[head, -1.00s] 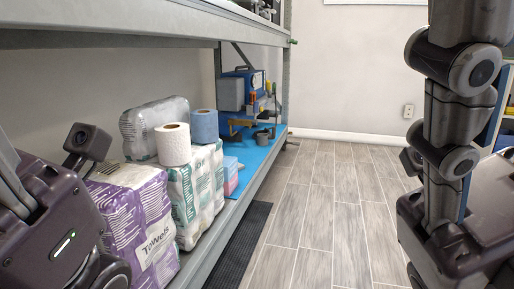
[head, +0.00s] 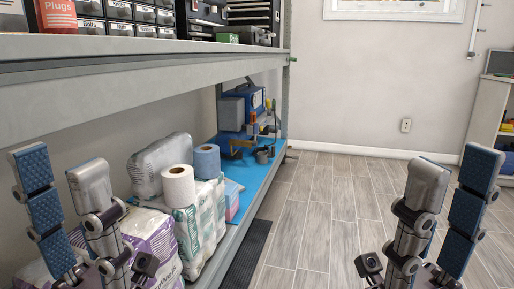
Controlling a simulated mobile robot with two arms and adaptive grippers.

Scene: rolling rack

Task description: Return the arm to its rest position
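My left gripper (head: 60,168) stands upright at the lower left, with its two blue-padded fingers spread and nothing between them. It is in front of the rack's lower shelf and hides part of the purple towel pack (head: 155,238). My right gripper (head: 454,170) stands upright at the lower right over the floor, also with its fingers spread and empty. Both wrists are cut by the bottom edge of the picture.
The rack's upper shelf (head: 150,62) runs across the left, above the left gripper. On the lower shelf stand wrapped paper packs, a white roll (head: 178,186), a blue roll (head: 207,160) and a blue machine (head: 238,105).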

